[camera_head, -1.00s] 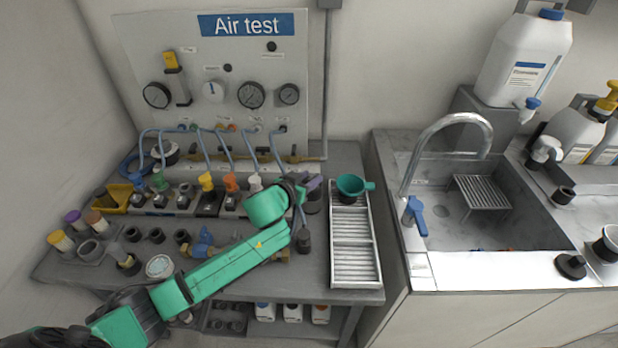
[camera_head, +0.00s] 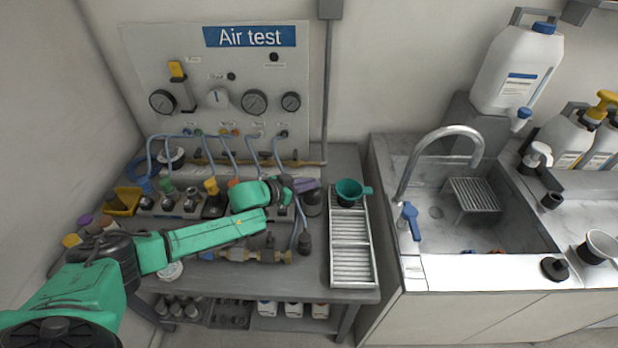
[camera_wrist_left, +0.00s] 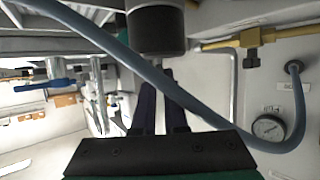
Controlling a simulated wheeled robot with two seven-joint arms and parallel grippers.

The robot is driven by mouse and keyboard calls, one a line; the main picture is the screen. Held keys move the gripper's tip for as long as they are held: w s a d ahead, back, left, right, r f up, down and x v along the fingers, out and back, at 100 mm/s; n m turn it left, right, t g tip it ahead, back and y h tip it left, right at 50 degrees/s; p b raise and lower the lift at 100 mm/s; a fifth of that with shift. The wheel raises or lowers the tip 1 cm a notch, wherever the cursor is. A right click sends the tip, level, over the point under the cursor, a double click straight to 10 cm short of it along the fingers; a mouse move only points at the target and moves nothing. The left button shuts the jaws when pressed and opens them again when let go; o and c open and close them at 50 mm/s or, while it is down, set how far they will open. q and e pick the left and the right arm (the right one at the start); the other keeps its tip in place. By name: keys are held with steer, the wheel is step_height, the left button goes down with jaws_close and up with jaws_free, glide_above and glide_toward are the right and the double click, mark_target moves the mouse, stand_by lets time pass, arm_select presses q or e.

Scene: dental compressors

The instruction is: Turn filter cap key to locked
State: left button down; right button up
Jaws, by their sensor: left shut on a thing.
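The dark filter cylinder (camera_head: 313,205) stands on the bench just left of the slatted rack. In the left wrist view a black-and-grey cylinder (camera_wrist_left: 156,32), seemingly the same filter, is close in front of my gripper. My left gripper (camera_head: 306,184) reaches in from the left, its dark purple fingers at the cylinder's top. In the left wrist view the fingers (camera_wrist_left: 161,88) run up to the cylinder's end and are shut on a small part there, seemingly the cap key. The key is hidden, so its angle cannot be told. My right gripper is not in view.
A blue hose (camera_wrist_left: 180,90) crosses close before the fingers. The Air test panel (camera_head: 220,85) with gauges and hoses stands behind. A green cup (camera_head: 350,191) sits on the slatted rack (camera_head: 351,250) to the right. Brass valve fittings (camera_head: 255,255) lie below my arm.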

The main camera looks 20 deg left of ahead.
arm_select(q)
steer(key=shift+r+m+h, duration=0.15)
steer(key=shift+m+h, duration=0.15)
steer(key=shift+m, duration=0.1)
steer(key=shift+w+a+g, duration=0.1)
steer(key=shift+a+g, duration=0.05)
steer(key=shift+g, duration=0.25)
steer(key=c, duration=0.9)
jaws_free()
steer(key=shift+c, duration=0.2)
steer(key=shift+a, duration=0.1)
steer(key=b+v, duration=0.1)
steer(key=v, duration=1.3)
steer(key=shift+a+b, duration=0.2)
steer(key=shift+b, duration=0.1)
steer(key=shift+s, duration=0.25)
